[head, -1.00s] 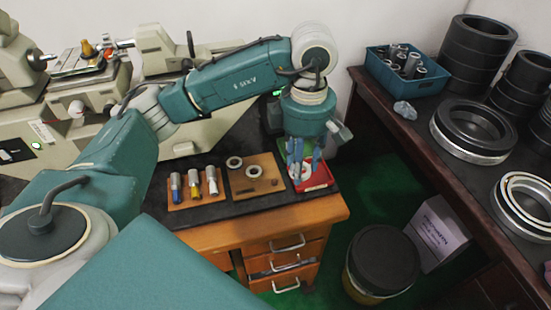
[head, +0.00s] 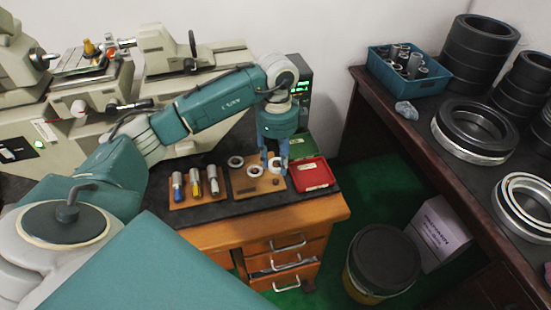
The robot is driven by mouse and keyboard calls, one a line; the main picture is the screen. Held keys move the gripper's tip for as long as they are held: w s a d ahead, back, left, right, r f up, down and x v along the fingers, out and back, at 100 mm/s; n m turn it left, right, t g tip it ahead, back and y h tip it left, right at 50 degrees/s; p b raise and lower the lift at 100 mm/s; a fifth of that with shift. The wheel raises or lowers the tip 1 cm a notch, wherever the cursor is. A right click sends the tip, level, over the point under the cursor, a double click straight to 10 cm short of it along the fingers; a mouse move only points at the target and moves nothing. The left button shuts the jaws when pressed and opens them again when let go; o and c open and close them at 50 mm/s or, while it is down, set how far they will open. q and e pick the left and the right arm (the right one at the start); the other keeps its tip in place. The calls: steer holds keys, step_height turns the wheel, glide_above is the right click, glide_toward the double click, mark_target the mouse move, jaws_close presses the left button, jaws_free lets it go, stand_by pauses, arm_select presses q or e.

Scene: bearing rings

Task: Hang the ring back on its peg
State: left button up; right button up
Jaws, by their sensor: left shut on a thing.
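My left gripper (head: 276,164) points down over the right part of a brown wooden board (head: 262,187). It is shut on a pale metal ring (head: 275,166), which shows between its fingers. The fingers hide part of the ring, and I cannot tell whether it is around a peg or above the board. My right gripper is not in view.
A red tray (head: 315,184) with a white label stands just right of the board. A second board (head: 198,200) with several cylindrical tools lies to the left. A grey machine stands behind. Black rings and a blue bin (head: 376,72) fill the right table.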

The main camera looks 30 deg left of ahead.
mark_target(276, 179)
arm_select(q)
steer(key=shift+a+f+n, duration=0.25)
steer(key=shift+f+n, duration=0.05)
steer(key=shift+n, duration=0.4)
steer(key=shift+f+b, duration=0.45)
steer(key=shift+f, duration=0.05)
step_height(276, 179, down, 5)
steer(key=b, duration=0.3)
steer(key=shift+r+b, duration=0.15)
steer(key=shift+b, duration=0.15)
steer(key=shift+f, duration=0.45)
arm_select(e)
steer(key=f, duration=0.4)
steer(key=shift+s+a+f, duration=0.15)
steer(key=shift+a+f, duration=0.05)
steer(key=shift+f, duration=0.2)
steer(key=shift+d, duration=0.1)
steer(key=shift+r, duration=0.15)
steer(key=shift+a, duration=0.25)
arm_select(q)
steer(key=shift+f, duration=0.35)
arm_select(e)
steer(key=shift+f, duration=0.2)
